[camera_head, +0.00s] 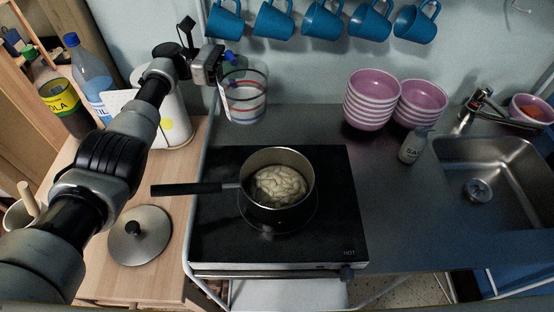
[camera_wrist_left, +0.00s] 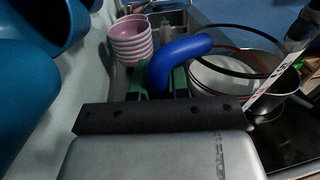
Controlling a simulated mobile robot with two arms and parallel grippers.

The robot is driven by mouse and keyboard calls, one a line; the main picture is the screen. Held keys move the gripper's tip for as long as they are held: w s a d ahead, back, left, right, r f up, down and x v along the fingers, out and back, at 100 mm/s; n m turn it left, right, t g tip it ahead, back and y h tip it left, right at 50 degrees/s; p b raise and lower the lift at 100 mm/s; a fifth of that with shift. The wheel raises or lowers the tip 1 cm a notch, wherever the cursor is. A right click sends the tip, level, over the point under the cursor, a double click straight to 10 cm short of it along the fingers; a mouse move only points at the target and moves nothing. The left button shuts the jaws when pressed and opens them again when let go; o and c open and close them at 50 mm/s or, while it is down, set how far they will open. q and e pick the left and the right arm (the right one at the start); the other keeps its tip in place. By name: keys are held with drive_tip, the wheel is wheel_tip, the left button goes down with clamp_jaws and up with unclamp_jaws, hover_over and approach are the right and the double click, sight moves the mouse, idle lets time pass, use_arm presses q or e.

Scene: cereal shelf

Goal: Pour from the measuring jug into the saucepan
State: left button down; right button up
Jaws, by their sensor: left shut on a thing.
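A clear measuring jug (camera_head: 246,98) with coloured rings and a blue handle is near the back edge of the counter, behind the saucepan and to its left. My left gripper (camera_head: 226,62) is shut on the handle; the blue handle (camera_wrist_left: 182,58) sits between the fingers (camera_wrist_left: 165,80) in the left wrist view. The jug looks upright; I cannot tell whether its base touches the counter. The saucepan (camera_head: 272,157) stands on the black hob with a pale noodle-like lump (camera_head: 279,186) inside, its handle pointing left. My right gripper is not in view.
The black hob (camera_head: 335,225) lies under the saucepan. A pan lid (camera_head: 140,238) lies on the wooden surface at left. Blue mugs (camera_head: 322,22) hang above the counter. Pink bowls (camera_head: 370,98), a small bottle (camera_head: 413,145) and a sink (camera_head: 490,165) are to the right.

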sight(248, 75)
use_arm(q)
drive_tip(key=s+d+m+y+p, duration=0.1)
drive_tip(key=s+p, duration=0.1)
drive_tip(key=p, duration=0.1)
drive_tip(key=s+r+m+t+y+p, duration=0.1)
drive_tip(key=s+m+p, duration=0.1)
drive_tip(key=p, duration=0.2)
drive_tip(key=s+d+m+t+y+p, duration=0.1)
drive_tip(key=m+p, duration=0.1)
drive_tip(key=p, duration=0.1)
drive_tip(key=shift+s+d+r, duration=0.25)
drive_tip(key=shift+s+d, duration=0.05)
drive_tip(key=shift+s, duration=0.1)
drive_tip(key=shift+s+r+y, duration=0.1)
drive_tip(key=shift+s+y, duration=0.05)
drive_tip(key=shift+y, duration=0.15)
drive_tip(key=shift+s+d, duration=0.1)
drive_tip(key=shift+s, duration=0.2)
drive_tip(key=shift+d+r, duration=0.1)
drive_tip(key=shift+w+p, duration=0.2)
drive_tip(key=shift+p, duration=0.25)
drive_tip(key=shift+s+r+m, duration=0.1)
drive_tip(key=shift+r+m, duration=0.05)
drive_tip(key=shift+m, duration=0.15)
